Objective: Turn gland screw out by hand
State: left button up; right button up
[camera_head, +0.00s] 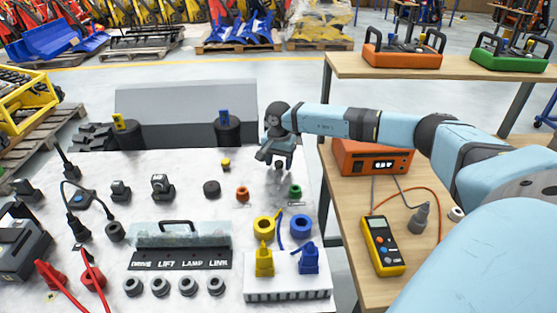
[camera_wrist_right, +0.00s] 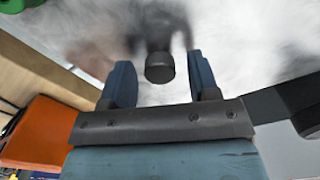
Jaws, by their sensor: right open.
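My right gripper (camera_head: 276,158) is over the far right part of the pale bench top, pointing down. In the right wrist view its two blue fingers (camera_wrist_right: 162,82) stand apart and open. A dark round knob-like part (camera_wrist_right: 159,68) shows between them, with a visible gap on each side. It may be the gland screw, but I cannot tell for sure. In the head view a small dark part (camera_head: 279,173) shows just under the gripper, partly hidden by it. My left gripper is not in view.
A green-topped piece (camera_head: 295,191) and an orange ring piece (camera_head: 242,194) stand close by. A dark round cap (camera_head: 211,188) lies farther left. Yellow and blue rings (camera_head: 301,227) and a white rack (camera_head: 288,283) are nearer. A wooden table with a multimeter (camera_head: 383,246) stands right.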

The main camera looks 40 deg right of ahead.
jog(key=m+p, duration=0.2)
jog(key=m, duration=0.4)
jog(key=shift+r, duration=0.2)
jog(key=m+p, duration=0.1)
jog(key=m, duration=0.2)
jog(key=shift+f, duration=0.15)
jog(key=m+p, duration=0.1)
jog(key=m, duration=0.2)
jog(key=m+p, duration=0.2)
jog(key=m, duration=0.1)
jog(key=shift+r+m, duration=0.2)
jog(key=shift+m, duration=0.2)
jog(key=shift+m+p, duration=0.35)
jog(key=shift+m, duration=0.45)
jog(key=shift+f+m, duration=0.15)
jog(key=shift+m, duration=0.35)
jog(key=shift+f, duration=0.1)
